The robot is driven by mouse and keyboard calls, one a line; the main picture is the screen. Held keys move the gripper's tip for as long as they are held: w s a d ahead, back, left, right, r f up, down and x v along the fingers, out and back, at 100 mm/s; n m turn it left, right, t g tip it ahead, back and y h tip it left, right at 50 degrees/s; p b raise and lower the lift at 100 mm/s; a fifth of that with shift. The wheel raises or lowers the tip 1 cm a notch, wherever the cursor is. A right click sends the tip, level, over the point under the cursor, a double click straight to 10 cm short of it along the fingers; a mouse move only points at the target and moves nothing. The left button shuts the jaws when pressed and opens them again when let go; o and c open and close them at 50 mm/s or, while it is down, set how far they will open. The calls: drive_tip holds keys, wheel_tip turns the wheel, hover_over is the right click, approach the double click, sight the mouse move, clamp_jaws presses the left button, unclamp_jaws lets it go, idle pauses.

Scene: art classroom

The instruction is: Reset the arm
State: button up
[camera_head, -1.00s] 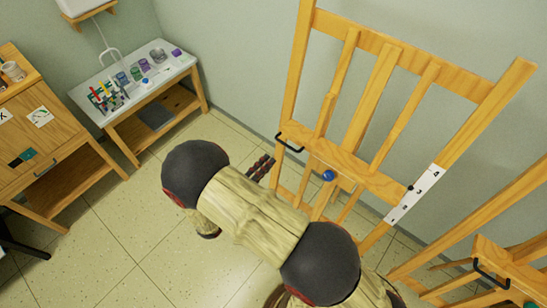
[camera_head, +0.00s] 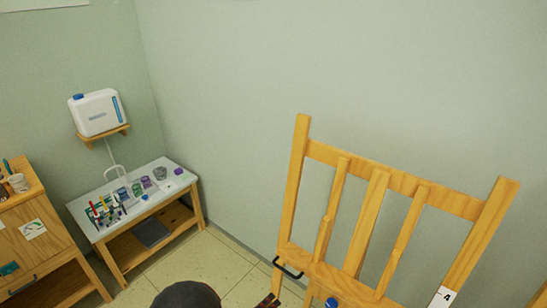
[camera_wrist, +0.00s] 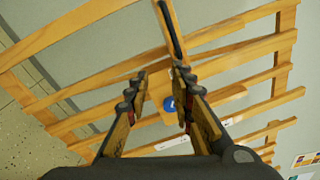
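In the wrist view my gripper (camera_wrist: 161,80) is open, with its two fingers apart and nothing held between them. Behind the fingers is a wooden easel (camera_wrist: 110,75) with a blue knob (camera_wrist: 169,104). In the head view, only a dark rounded joint of my arm (camera_head: 187,296) and a small piece of my gripper show at the bottom edge. The same easel (camera_head: 375,220) stands to the right, against a plain green wall, its lower part cut off by the frame.
A low table (camera_head: 135,200) with paint jars and brushes stands at the left. A white water container (camera_head: 98,112) sits on a wall shelf above it. A wooden cabinet (camera_head: 35,240) is at the far left. Some tiled floor (camera_head: 205,262) is clear.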

drive_tip(key=s+d+r+m+g+y, duration=0.25)
drive_tip(key=s+d+m+g, duration=0.35)
drive_tip(key=m, duration=0.6)
drive_tip(key=s+d+r+m+g+y, duration=0.1)
drive_tip(key=s+d+r+m+g, duration=0.3)
drive_tip(key=s+m+g, duration=0.6)
drive_tip(key=s+d+r+m+t+y, duration=0.1)
drive_tip(key=d+r+m+t+y, duration=0.3)
drive_tip(key=r+m, duration=0.6)
drive_tip(key=s+d+r+m+t+y+b, duration=0.1)
drive_tip(key=d+r+m+t+y, duration=0.3)
drive_tip(key=r, duration=1)
drive_tip(key=d+m+t, duration=0.1)
drive_tip(key=d+m, duration=0.2)
drive_tip(key=m, duration=0.2)
drive_tip(key=shift+r+m+b, duration=0.3)
drive_tip(key=shift+m, duration=0.1)
drive_tip(key=shift+o, duration=0.4)
